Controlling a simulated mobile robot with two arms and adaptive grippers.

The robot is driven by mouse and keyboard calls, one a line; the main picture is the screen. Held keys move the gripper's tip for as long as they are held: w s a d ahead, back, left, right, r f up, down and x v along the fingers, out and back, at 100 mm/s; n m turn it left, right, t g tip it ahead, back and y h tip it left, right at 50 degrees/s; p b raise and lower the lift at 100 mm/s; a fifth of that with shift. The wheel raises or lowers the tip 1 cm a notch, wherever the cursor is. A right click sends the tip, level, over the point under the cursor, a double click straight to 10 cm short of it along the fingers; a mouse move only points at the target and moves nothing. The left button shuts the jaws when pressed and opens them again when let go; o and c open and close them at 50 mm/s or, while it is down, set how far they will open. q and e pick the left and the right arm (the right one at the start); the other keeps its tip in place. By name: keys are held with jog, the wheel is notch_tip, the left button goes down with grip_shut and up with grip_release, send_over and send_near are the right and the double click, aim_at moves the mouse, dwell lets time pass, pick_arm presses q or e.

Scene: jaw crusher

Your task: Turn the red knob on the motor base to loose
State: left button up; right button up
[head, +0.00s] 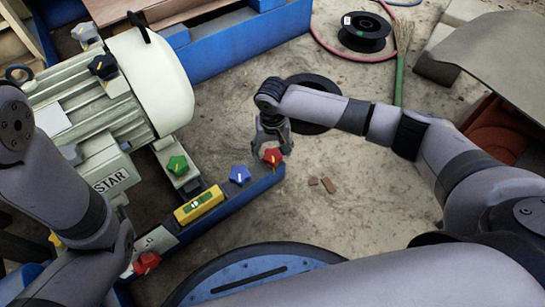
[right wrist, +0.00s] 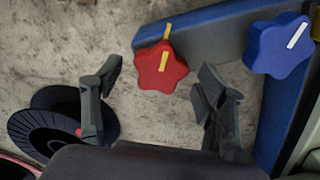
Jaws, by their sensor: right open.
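A red star-shaped knob (head: 272,157) sits at the right end of the blue motor base (head: 225,205). My right gripper (head: 271,143) is open just above and behind it in the head view. In the right wrist view the red knob (right wrist: 160,68) lies between and a little beyond the two spread fingertips, with no clear contact. A yellow line on the knob points roughly toward a yellow mark (right wrist: 167,31) on the base. A second red knob (head: 147,262) is on the base's near left end. My left arm shows at the left; its gripper is out of view.
A blue knob (head: 240,174) stands close to the red one, with a yellow level (head: 198,205) and a green knob (head: 177,165) further left. The motor (head: 110,95) rises behind. A black spool (head: 364,31) and broom (head: 401,55) lie on the sandy floor.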

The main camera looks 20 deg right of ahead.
jog(key=shift+f, duration=0.45)
